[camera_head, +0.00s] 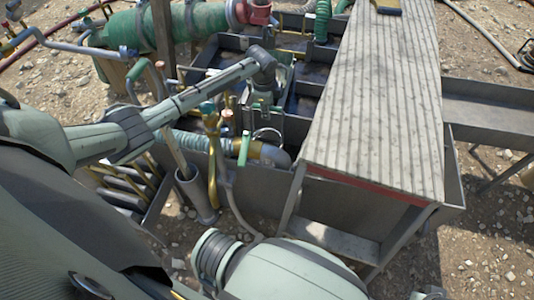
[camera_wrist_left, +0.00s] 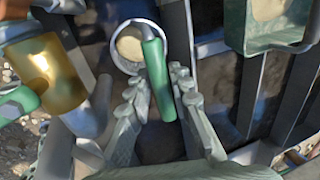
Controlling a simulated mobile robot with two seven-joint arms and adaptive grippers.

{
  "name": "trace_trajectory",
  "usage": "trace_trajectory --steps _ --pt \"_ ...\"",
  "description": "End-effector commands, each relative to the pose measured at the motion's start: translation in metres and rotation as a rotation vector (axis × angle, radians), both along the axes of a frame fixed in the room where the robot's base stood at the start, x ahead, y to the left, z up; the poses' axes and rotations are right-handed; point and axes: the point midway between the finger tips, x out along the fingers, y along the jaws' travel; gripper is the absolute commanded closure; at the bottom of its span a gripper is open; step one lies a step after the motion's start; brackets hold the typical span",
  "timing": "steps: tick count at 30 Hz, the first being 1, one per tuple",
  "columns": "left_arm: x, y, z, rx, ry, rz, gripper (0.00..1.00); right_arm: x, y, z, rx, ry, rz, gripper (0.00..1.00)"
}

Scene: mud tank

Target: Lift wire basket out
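My left gripper (camera_head: 262,102) hangs from its wrist over the tank (camera_head: 225,50), beside its partitions. In the left wrist view its two fingers (camera_wrist_left: 158,82) are apart. A green bar-shaped handle (camera_wrist_left: 158,80) shows between them, joined at the top to a pale round rim (camera_wrist_left: 118,50). I cannot tell whether the fingers touch the handle. I cannot make out the wire mesh of a basket; a green grip (camera_head: 244,148) with a thin wire loop shows in the head view, but I cannot tell whether it belongs to the basket. My right gripper is not in view.
A grey slatted walkway (camera_head: 375,95) stands right of the gripper. A brass valve and pipes (camera_head: 212,140) stand left of it. A green box (camera_wrist_left: 268,28) sits at upper right in the wrist view. Gravel ground surrounds the tank.

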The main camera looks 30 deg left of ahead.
Motion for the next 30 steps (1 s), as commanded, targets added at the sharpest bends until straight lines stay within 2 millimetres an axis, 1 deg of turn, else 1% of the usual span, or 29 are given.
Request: trace_trajectory --steps 1,3,4,25,30 --pt "0.0000 0.0001 0.0001 0.000 0.000 0.000 0.89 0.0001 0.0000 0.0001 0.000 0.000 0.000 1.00" --pt "-0.0001 0.0001 0.0001 0.000 0.000 0.000 0.98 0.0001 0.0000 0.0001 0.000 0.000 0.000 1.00" --pt "-0.0001 0.0001 0.0001 0.000 0.000 0.000 1.00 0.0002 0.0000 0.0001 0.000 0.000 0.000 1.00" --pt "0.0011 0.0003 0.0016 0.000 -0.003 0.000 1.00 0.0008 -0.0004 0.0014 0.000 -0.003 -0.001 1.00" --pt "0.0014 0.0004 0.0029 0.000 -0.004 0.000 1.00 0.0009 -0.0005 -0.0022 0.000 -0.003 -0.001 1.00"
